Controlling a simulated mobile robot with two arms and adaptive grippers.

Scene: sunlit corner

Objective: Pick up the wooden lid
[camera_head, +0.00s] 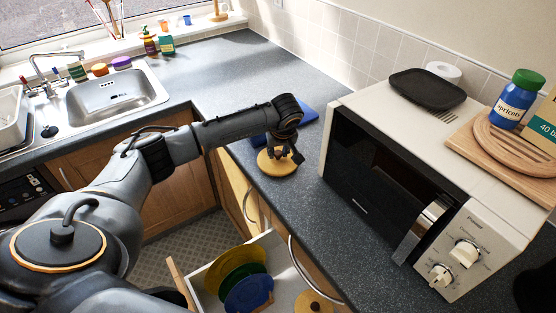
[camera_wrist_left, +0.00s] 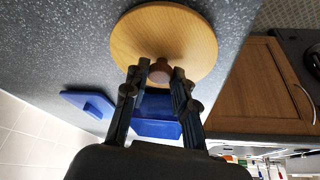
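The wooden lid (camera_head: 266,163) is a round, light disc with a darker brown knob, at the left edge of the dark counter. In the left wrist view the lid (camera_wrist_left: 190,35) fills the top middle, and its knob (camera_wrist_left: 160,70) sits between my fingertips. My left gripper (camera_head: 287,152) reaches down over the lid from above. I cannot tell whether the lid is clear of the counter. My right gripper is not in view.
Blue items (camera_head: 308,114) lie on the counter just behind the lid. A microwave (camera_head: 385,185) stands to the right, with a black tray (camera_head: 428,90) on top. Below the counter, an open drawer (camera_head: 205,272) holds coloured plates. The sink (camera_head: 115,92) is at the back left.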

